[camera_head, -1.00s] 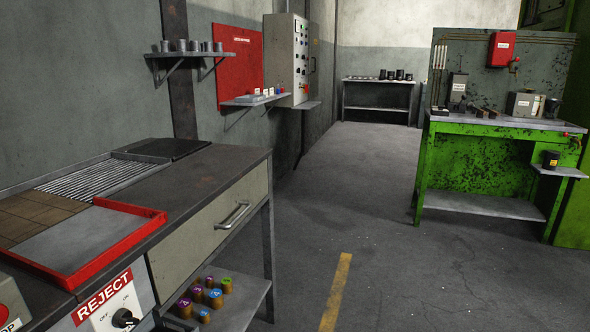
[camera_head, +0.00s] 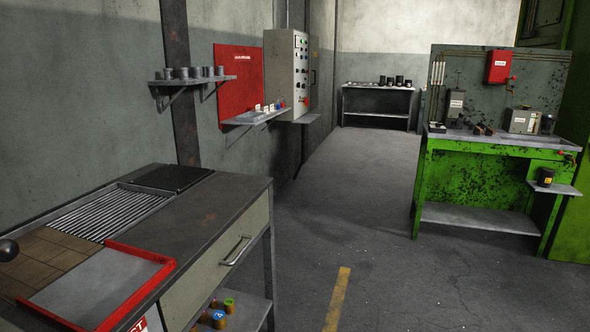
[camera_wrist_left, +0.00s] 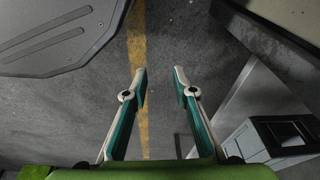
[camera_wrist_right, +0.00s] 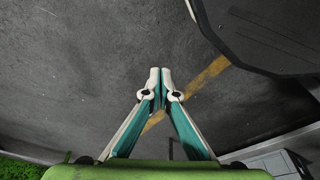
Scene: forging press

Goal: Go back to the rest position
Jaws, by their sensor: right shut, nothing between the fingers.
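My left gripper (camera_wrist_left: 160,84) shows in the left wrist view. Its two fingers stand apart with bare floor and a yellow line between them, so it is open and empty. My right gripper (camera_wrist_right: 160,80) shows in the right wrist view. Its fingertips meet with nothing between them, above grey floor. Neither gripper is in the head view.
A workbench (camera_head: 225,200) with a red-edged tray (camera_head: 165,262) stands at the left. A green bench (camera_head: 470,180) stands at the right. Wall shelves (camera_head: 190,82) and a control cabinet (camera_head: 285,70) line the left wall. The floor (camera_head: 370,190) between is clear.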

